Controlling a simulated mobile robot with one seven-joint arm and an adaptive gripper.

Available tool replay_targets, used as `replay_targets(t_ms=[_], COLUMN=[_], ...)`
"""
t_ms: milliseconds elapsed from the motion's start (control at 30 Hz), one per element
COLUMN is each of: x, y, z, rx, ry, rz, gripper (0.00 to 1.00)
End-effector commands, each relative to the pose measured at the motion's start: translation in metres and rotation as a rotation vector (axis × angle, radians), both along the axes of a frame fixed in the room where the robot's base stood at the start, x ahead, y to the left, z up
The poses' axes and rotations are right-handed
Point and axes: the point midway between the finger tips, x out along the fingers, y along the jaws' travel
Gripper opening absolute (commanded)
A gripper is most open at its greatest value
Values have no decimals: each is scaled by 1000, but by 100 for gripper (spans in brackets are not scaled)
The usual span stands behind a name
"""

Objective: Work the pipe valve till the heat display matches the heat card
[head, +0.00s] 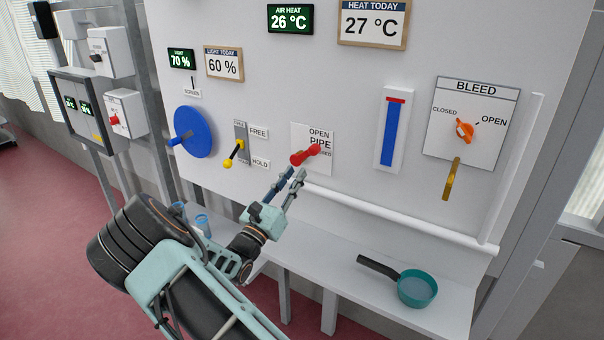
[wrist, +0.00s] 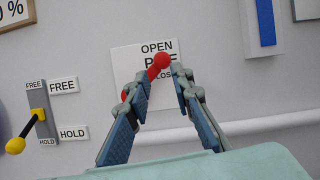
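The pipe valve is a red lever (head: 306,154) on a white plate marked OPEN, PIPE and CLOSED (head: 326,135). In the head view it points left and slightly down. My gripper (head: 293,172) is just below the lever, fingers apart. In the wrist view the lever's round red end (wrist: 160,61) shows between and a little beyond the open fingertips (wrist: 158,75); I cannot tell whether they touch it. The green-lit AIR HEAT display (head: 290,18) reads 26 °C. The HEAT TODAY card (head: 372,23) reads 27 °C.
Left of the valve are a yellow-knobbed FREE/HOLD lever (head: 235,156) and a blue wheel (head: 193,132). A blue gauge (head: 391,130) and an orange BLEED valve (head: 464,130) are to the right. A white rail (head: 400,219) runs below; a teal pan (head: 416,289) sits on the shelf.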

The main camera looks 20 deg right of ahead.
Motion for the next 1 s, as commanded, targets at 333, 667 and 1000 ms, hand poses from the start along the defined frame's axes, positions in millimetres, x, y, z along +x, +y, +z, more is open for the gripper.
replay_targets(t_ms=[333,667,1000], x=[-52,-64,-14], y=[-34,-49,-93], z=[-12,-21,-10], rx=[-329,-426,-425], ry=[580,755,751], rz=[-60,-60,-62], gripper=[0,0,0])
